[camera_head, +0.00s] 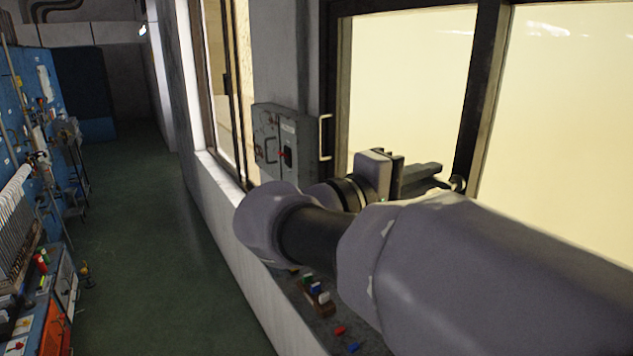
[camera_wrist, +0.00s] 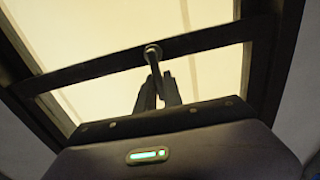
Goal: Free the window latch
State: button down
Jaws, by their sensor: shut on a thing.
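The window latch (camera_wrist: 152,52) is a small metal handle with a round pivot on the dark window bar (camera_wrist: 200,40). Its short lever points down toward my gripper (camera_wrist: 157,78), whose two dark fingers are closed on it. In the head view my gripper (camera_head: 436,182) reaches to the window's dark upright, and the latch's round metal end (camera_head: 458,183) shows just beyond the fingertips. The lever's lower end is hidden between the fingers in both views.
A grey wall box (camera_head: 285,140) is left of the window, beside a pale pull handle (camera_head: 325,137). Small coloured pieces lie on the ledge (camera_head: 318,325) below my arm. A blue tool wall (camera_head: 45,85) is far left, with clear green floor (camera_head: 150,230) between.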

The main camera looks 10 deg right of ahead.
jog(key=c, duration=1.5)
grip_release()
jog(key=p+v, duration=0.2)
jog(key=v, duration=1.5)
jog(key=shift+s+a+r, duration=0.1)
jog(key=shift+a, duration=0.1)
